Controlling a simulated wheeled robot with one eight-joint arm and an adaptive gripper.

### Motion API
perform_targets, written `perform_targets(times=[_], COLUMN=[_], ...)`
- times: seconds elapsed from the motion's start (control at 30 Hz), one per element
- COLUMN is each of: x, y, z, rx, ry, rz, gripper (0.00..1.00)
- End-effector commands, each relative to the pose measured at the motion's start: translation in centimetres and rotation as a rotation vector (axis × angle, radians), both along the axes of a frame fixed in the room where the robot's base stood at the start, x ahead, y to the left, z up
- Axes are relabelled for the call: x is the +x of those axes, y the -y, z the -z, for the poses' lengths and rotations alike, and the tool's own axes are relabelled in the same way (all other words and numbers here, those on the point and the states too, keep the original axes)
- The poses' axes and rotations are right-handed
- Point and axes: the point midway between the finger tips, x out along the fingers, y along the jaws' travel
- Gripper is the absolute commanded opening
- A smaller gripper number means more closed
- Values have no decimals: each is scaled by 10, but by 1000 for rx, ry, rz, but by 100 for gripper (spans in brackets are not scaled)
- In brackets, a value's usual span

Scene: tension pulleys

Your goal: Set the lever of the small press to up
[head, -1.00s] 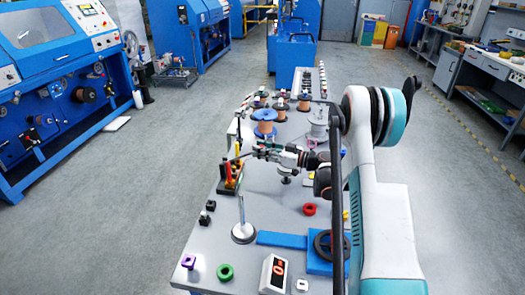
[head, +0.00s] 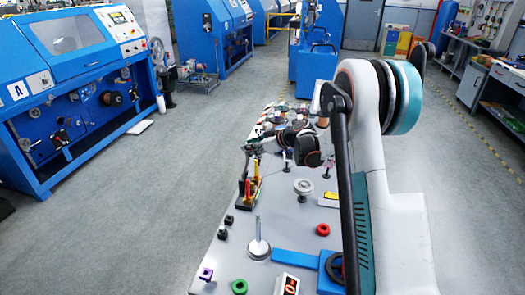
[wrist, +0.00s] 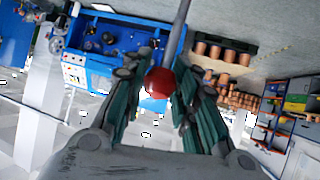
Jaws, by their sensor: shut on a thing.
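My gripper (wrist: 160,76) is shut on a red ball knob (wrist: 158,84) in the wrist view, with a finger on each side of it. A grey rod (wrist: 178,32), seemingly the lever, runs up from the knob to the top edge. In the head view my gripper (head: 252,149) is small, above the far left part of the bench. The knob cannot be made out there. I cannot pick out the body of the small press in either view; my arm hides part of the bench.
The grey bench (head: 285,215) carries a tool rack (head: 249,190), a round-based rod stand (head: 258,248), a white spool (head: 303,187), a red ring (head: 322,229) and a green ring (head: 239,287). More spools crowd the far end. Open floor (head: 130,220) lies left.

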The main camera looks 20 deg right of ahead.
Motion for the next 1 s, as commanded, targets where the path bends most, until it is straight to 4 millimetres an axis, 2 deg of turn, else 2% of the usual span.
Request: perform_targets(times=[0.13, 0.4, 1.0], x=[11, 23, 27], y=[-17, -34, -39], z=[-6, -8, -9], rx=[11, 14, 15], ry=[5, 7, 8], rz=[-1, 0, 2], gripper=[0, 0, 0])
